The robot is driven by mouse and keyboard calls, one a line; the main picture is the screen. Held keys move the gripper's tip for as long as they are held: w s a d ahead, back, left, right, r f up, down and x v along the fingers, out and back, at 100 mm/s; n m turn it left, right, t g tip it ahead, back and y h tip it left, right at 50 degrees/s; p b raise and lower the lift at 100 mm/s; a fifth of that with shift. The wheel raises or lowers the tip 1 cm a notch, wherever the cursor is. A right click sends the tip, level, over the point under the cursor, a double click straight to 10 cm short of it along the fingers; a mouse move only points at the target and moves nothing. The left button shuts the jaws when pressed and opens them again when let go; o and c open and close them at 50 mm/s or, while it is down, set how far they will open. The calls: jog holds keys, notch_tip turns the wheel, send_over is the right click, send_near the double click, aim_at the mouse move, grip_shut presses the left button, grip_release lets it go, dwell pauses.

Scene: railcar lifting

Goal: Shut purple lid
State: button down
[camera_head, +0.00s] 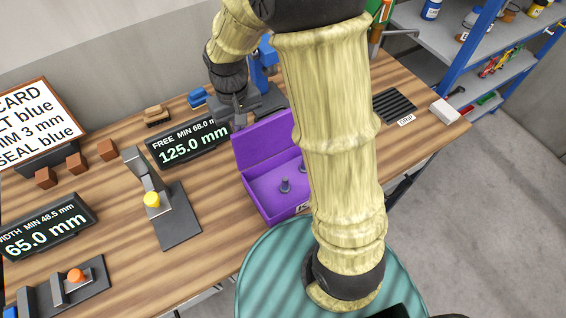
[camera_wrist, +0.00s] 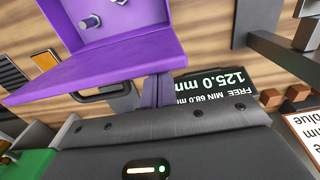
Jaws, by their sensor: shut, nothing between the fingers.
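The purple box (camera_head: 270,207) stands on the wooden bench with its open side up. Its purple lid (camera_head: 262,143) stands raised along the back edge, tilted open. Grey pegs (camera_head: 285,185) show inside the box. In the wrist view the lid (camera_wrist: 100,72) fills the upper left, with pegs (camera_wrist: 91,21) beyond it. My gripper (camera_head: 239,119) is behind the lid's upper left part, close to its top edge. Its fingers (camera_wrist: 156,92) are together and empty, by the lid's edge in the wrist view; I cannot tell whether they touch. My arm hides the right part of box and lid.
A black display reading 125.0 mm (camera_head: 188,144) stands left of the lid. A blue device (camera_head: 264,60) stands behind. A dark grille (camera_head: 394,106) and white block (camera_head: 445,111) lie right.

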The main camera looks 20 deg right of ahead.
jog(key=shift+s+d, duration=0.1)
jog(key=shift+s, duration=0.5)
jog(key=shift+s+d, duration=0.1)
jog(key=shift+s, duration=0.2)
notch_tip(320, 180, up, 8)
jog(key=w+p, duration=0.2)
jog(key=p, duration=0.5)
jog(key=shift+a, duration=0.25)
dwell(0.4)
dwell(0.5)
